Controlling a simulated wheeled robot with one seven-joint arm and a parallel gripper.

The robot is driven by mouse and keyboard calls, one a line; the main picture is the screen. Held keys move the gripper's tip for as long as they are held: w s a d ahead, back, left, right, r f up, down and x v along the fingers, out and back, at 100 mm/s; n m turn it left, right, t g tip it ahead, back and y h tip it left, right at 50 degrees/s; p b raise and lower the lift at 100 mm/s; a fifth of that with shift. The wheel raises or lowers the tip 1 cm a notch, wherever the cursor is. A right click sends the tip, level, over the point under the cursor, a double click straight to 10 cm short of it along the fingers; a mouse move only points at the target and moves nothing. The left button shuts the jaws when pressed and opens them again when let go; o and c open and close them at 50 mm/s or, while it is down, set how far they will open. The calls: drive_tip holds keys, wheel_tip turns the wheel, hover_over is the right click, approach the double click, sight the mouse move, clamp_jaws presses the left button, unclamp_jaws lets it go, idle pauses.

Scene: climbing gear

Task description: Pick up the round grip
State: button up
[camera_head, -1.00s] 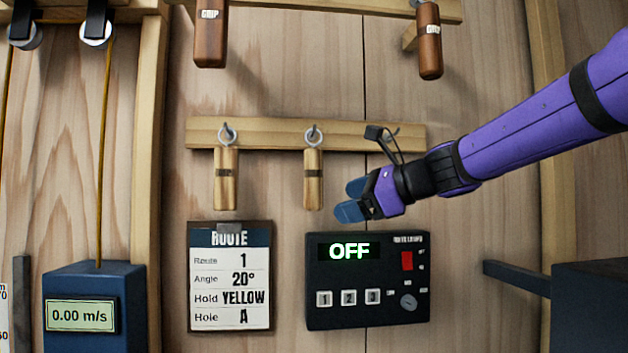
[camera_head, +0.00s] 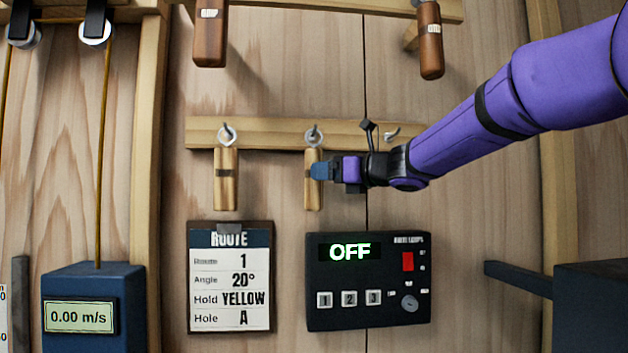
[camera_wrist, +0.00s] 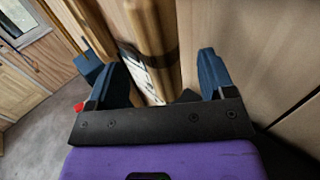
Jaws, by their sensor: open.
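Two light wooden grips with a dark band hang from hooks on a wooden rail (camera_head: 270,132): a left grip (camera_head: 226,190) and a middle grip (camera_head: 313,198). My gripper (camera_head: 322,171) is at the middle grip, its blue fingertips overlapping the grip's band from the right in the head view. In the wrist view the middle grip (camera_wrist: 155,40) stands between and beyond the two open blue fingers (camera_wrist: 160,80), which are apart. It looks rounded there. I cannot tell whether a finger touches it.
A route card (camera_head: 230,290) and a black control box reading OFF (camera_head: 367,305) are on the wall below. Darker grips (camera_head: 210,40) (camera_head: 429,50) hang above. A blue box with a speed display (camera_head: 95,290) stands at left.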

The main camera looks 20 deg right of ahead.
drive_tip(key=x, duration=0.5)
drive_tip(key=shift+r, duration=0.1)
drive_tip(key=c, duration=1.1)
drive_tip(key=shift+r, duration=0.1)
drive_tip(key=s+a, duration=0.1)
drive_tip(key=s, duration=0.5)
drive_tip(key=s+a+r, duration=0.1)
drive_tip(key=s, duration=0.4)
drive_tip(key=s+a, duration=0.1)
drive_tip(key=s, duration=0.5)
drive_tip(key=shift+s+a+r, duration=0.2)
drive_tip(key=shift+s, duration=0.2)
